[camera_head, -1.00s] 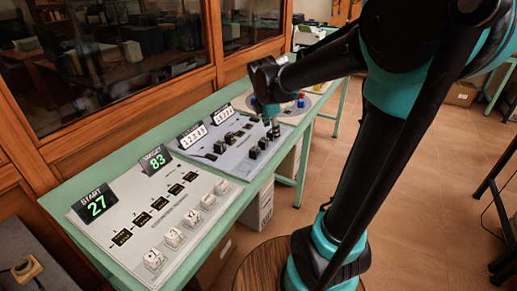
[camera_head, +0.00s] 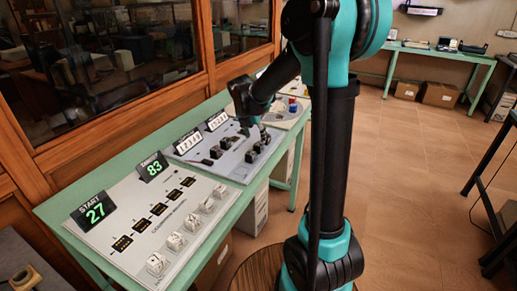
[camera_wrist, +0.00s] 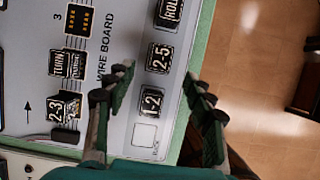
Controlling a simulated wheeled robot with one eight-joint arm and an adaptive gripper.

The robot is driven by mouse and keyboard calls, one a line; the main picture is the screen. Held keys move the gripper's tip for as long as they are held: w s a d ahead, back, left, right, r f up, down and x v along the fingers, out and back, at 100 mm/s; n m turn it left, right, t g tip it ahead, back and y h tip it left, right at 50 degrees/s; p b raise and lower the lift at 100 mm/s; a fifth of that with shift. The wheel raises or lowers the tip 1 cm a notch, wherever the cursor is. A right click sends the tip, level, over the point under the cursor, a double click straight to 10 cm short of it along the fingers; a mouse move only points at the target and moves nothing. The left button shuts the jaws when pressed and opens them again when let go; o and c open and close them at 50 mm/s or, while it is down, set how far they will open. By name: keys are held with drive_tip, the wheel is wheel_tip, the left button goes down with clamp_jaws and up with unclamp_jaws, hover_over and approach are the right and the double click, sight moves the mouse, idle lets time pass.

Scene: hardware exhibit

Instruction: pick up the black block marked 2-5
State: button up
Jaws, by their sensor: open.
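The black block marked 2-5 (camera_wrist: 159,58) lies on the grey wire board (camera_wrist: 126,25) in the wrist view, near the board's green edge. It sits between the blocks marked ROLL (camera_wrist: 170,11) and 1-2 (camera_wrist: 151,101). My gripper (camera_wrist: 162,84) is open and empty, with one finger on each side of the column. The 1-2 block lies between the fingers, and the 2-5 block lies just beyond their tips. In the head view my gripper (camera_head: 262,128) is over the far board, by a row of small black blocks (camera_head: 258,147) whose marks are too small to read.
Blocks marked TURN (camera_wrist: 68,63) and 2-3 (camera_wrist: 62,107) stand on the board left of my gripper. An empty outlined square (camera_wrist: 145,133) is below 1-2. In the head view, a nearer panel (camera_head: 110,205) holds white blocks, and a glazed cabinet (camera_head: 100,60) stands behind the bench.

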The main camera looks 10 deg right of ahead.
sight(258, 144)
drive_tip(key=shift+x, duration=3.65)
drive_tip(key=shift+w+d+r, duration=0.15)
drive_tip(key=shift+w+d, duration=0.05)
drive_tip(key=shift+c, duration=0.2)
drive_tip(key=c, duration=1.1)
drive_tip(key=shift+c, duration=0.2)
